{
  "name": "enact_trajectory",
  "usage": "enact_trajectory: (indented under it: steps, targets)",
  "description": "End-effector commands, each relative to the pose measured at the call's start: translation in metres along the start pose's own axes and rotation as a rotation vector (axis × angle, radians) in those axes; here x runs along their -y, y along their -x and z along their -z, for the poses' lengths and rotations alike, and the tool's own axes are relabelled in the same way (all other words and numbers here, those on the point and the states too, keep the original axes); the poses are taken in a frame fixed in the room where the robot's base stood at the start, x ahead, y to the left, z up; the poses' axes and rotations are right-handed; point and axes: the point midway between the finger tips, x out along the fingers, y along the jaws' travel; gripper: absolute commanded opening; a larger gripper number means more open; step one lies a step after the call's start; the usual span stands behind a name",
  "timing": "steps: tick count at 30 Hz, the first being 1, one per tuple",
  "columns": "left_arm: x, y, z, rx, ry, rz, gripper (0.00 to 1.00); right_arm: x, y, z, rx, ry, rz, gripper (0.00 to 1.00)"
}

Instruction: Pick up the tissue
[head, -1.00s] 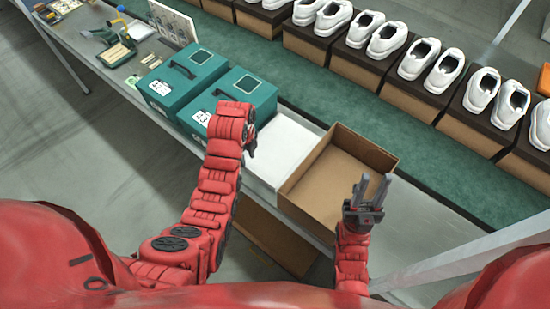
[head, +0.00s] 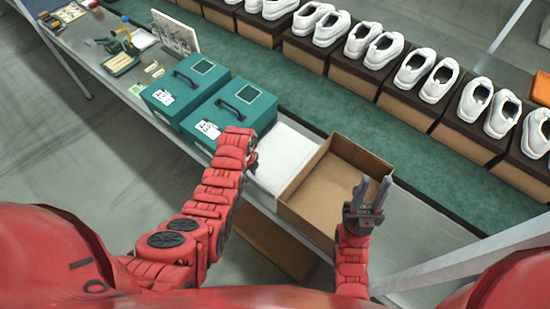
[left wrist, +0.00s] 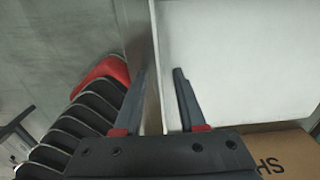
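The tissue appears as a flat white sheet or stack (head: 284,152) on the table, between a teal box and an open cardboard box (head: 338,188). It fills much of the upper right in the left wrist view (left wrist: 240,65). My left gripper (head: 252,150) is at the tissue's left edge; its fingers are mostly hidden in the head view. The left wrist view shows them (left wrist: 162,85) apart and empty, over the table edge, with one finger overlapping the white surface. Contact cannot be told. My right gripper (head: 374,188) is open and empty, pointing up near the cardboard box's right side.
Two teal boxes (head: 240,108) with handles stand left of the tissue. Behind runs a green strip (head: 320,95) with white shoes (head: 427,75) on boxes. An orange bin (head: 540,88) is at far right.

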Motion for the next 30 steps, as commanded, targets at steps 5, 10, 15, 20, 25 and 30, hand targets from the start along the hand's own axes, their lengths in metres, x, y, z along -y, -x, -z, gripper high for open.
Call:
enact_trajectory:
  steps: [5, 10, 15, 20, 25, 30]
  targets:
    - [-0.0003, -0.0028, 0.0000, 0.000, 0.000, 0.000, 0.40, -0.0001, -0.0013, 0.0002, 0.000, 0.000, 0.000, 0.35]
    - [-0.0002, -0.0029, 0.0000, 0.000, 0.000, 0.000, 0.40, 0.0000, -0.0012, 0.0002, 0.000, 0.000, 0.000, 0.35]
    - [-0.0002, -0.0028, -0.0001, 0.000, 0.000, 0.001, 0.09, -0.0001, -0.0011, 0.0002, 0.000, 0.000, 0.000, 0.35]
    - [-0.0001, -0.0027, 0.0000, 0.000, 0.000, 0.000, 0.00, -0.0001, -0.0011, 0.0002, 0.000, 0.000, 0.000, 0.35]
    - [-0.0001, -0.0027, 0.0000, 0.000, 0.000, 0.001, 0.00, -0.0001, -0.0012, 0.0002, 0.000, 0.000, 0.000, 0.35]
    - [-0.0001, -0.0027, 0.0000, 0.000, 0.000, 0.000, 0.00, -0.0001, -0.0011, 0.0002, 0.000, 0.000, 0.000, 0.35]
